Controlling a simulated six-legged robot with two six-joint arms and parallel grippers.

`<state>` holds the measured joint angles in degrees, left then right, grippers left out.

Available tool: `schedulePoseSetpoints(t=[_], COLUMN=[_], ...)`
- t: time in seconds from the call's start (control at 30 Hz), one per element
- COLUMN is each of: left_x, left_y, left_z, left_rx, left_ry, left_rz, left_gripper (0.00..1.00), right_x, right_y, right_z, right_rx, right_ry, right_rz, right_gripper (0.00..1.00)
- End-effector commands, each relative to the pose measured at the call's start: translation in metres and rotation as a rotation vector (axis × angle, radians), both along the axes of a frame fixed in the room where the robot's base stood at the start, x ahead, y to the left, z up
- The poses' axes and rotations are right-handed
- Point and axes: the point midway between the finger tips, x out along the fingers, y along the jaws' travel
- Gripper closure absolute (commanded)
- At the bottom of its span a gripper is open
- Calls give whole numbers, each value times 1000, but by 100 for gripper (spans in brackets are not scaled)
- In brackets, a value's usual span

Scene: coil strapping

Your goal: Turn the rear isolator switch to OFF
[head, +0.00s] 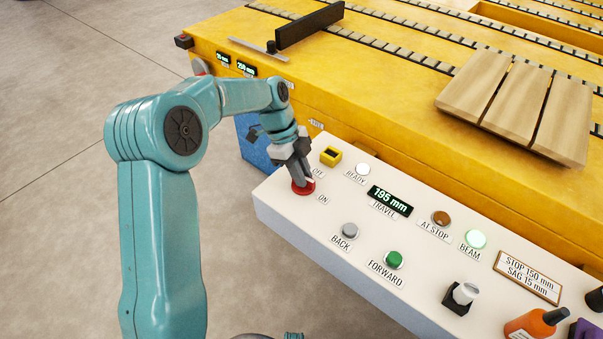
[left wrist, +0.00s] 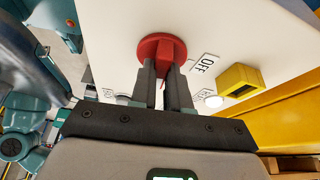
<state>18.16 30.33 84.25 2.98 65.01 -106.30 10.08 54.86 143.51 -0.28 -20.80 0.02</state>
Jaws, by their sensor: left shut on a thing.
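The red isolator switch (head: 303,189) sits on the left end of the pale control panel, between an OFF label (head: 318,173) and an ON label (head: 322,199). In the left wrist view the red switch (left wrist: 158,45) has a raised grip bar, with the OFF label (left wrist: 204,63) to its right. My left gripper (head: 301,178) reaches down onto the switch. In the left wrist view its two fingers (left wrist: 163,78) are shut on the bar, one on each side. The fingers partly hide the bar, so I cannot tell which label it points to.
A yellow slotted block (head: 331,156) and the white READY lamp (head: 363,169) are close beside the switch. The grey BACK button (head: 350,231) and green FORWARD button (head: 393,259) lie nearer the panel's front edge. The yellow conveyor table (head: 370,100) stands behind.

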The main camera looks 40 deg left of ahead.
Motion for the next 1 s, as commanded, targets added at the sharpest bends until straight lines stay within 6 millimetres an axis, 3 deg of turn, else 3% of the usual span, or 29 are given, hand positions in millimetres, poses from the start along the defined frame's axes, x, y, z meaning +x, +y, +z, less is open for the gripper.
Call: schedulePoseSetpoints(t=[0.5,1.0], left_x=[-3,-5], left_y=[-1,-3], left_z=[-2,0], left_rx=[0,2], left_ry=[-2,-3], left_rz=[470,941], left_gripper=[100,100], right_x=[0,0], right_y=[0,0], right_z=[-29,-40], right_rx=[0,0], right_ry=[0,0], right_rz=[0,0], right_gripper=[100,100])
